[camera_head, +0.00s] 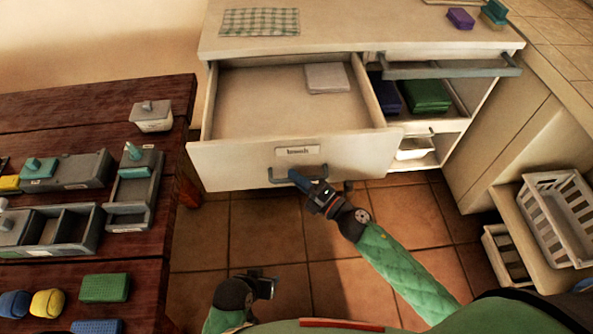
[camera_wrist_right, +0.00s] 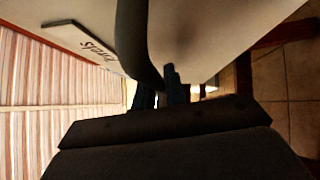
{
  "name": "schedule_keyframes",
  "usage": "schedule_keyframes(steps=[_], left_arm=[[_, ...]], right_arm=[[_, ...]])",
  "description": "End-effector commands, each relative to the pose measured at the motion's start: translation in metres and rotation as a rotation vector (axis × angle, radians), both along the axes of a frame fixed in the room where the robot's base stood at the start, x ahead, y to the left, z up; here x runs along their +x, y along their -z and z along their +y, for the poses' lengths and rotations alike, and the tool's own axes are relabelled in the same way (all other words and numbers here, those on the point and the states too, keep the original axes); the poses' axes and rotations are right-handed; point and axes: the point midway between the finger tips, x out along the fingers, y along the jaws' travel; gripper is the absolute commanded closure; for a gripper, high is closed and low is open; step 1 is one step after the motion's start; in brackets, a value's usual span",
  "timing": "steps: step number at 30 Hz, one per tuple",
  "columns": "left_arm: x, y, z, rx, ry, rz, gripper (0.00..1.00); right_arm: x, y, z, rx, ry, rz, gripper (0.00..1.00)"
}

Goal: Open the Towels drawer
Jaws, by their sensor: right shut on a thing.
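The Towels drawer (camera_head: 230,158) is pulled well out of the white cabinet in the head view. A pale folded cloth (camera_head: 327,78) lies at its back right; the rest of its floor is bare. Its front carries a label (camera_head: 297,151) and a grey-blue bar handle (camera_head: 283,178). My right gripper (camera_head: 305,184) is shut on the handle. The right wrist view shows the label (camera_wrist_right: 83,38) and the dark handle (camera_wrist_right: 139,45) close up, running between the fingers. My left gripper (camera_head: 267,286) is low in the head view, away from the drawer; its jaw opening is unclear.
A dark red wooden table (camera_head: 140,270) with grey trays and sponges stands at the left, close to the drawer's left corner. Open shelves with green and purple cloths (camera_head: 424,95) are right of the drawer. White crates (camera_head: 555,215) stand at the right. Tiled floor is free below the drawer.

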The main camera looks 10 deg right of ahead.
Motion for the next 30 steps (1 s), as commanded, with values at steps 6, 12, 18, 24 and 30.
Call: schedule_keyframes(steps=[6,12,18,24,30], left_arm=[[-0.001,0.0,0.0,0.0,0.0,0.001,0.6],[0.0,0.0,0.0,0.0,0.0,0.0,0.6],[0.0,0.001,0.0,0.0,0.001,0.0,0.6],[0.001,0.001,0.0,0.001,0.0,-0.002,0.6],[0.004,0.02,-0.001,-0.002,-0.007,-0.019,0.6]], right_arm=[[-0.001,0.001,0.0,-0.001,0.0,0.001,1.0],[-0.001,0.001,0.0,-0.001,0.0,0.001,0.8],[-0.001,0.0,0.0,-0.001,0.0,0.001,0.66],[-0.002,0.001,-0.001,0.0,0.0,0.0,0.66],[-0.014,0.006,-0.013,-0.001,0.001,0.004,0.66]])
